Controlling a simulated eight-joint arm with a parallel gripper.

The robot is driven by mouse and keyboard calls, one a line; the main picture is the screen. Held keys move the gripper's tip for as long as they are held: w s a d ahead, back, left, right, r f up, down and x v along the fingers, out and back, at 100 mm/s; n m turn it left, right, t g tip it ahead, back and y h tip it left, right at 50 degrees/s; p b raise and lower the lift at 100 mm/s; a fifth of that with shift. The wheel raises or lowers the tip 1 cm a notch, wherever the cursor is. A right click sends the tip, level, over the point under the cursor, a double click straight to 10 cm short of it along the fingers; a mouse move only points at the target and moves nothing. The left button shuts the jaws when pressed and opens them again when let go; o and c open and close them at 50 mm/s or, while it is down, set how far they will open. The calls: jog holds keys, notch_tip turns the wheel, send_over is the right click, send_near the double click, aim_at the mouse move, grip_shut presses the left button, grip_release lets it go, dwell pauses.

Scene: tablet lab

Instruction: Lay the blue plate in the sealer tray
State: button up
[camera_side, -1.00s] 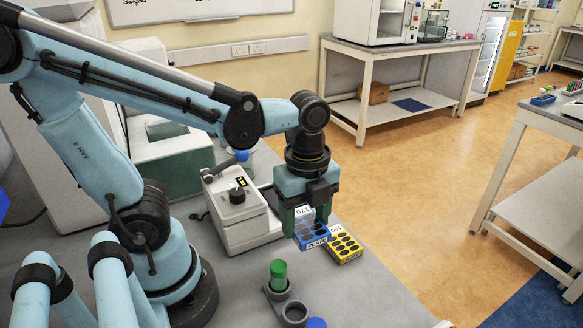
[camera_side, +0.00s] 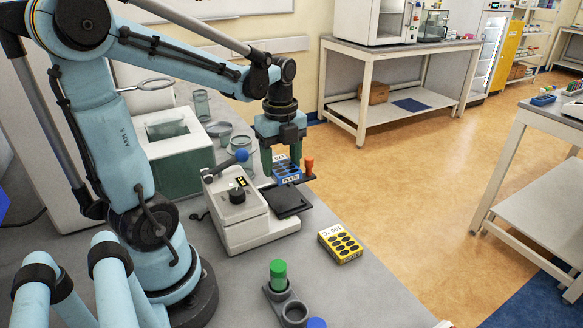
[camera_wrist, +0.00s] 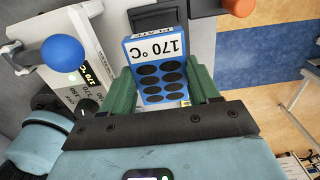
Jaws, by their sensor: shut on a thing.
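My gripper (camera_side: 285,166) is shut on the blue plate (camera_side: 287,174), which has dark wells and a white "170 °C" label. The plate hangs level, just beyond the black sealer tray (camera_side: 292,203) in the side view; its exact height over the bench is hard to tell.
A yellow plate (camera_side: 341,243) lies on the bench right of the sealer, near the edge. An orange-topped item (camera_side: 309,166) stands close to my gripper's right. A green-capped tube (camera_side: 278,273) stands in a holder in front. Glass vessels (camera_side: 241,150) stand behind.

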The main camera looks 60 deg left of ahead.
aim_at(282, 197)
jog(key=shift+f, duration=2.95)
jog(key=shift+f, duration=0.35)
jog(key=o, duration=1.3)
jog(key=shift+r, duration=4.25)
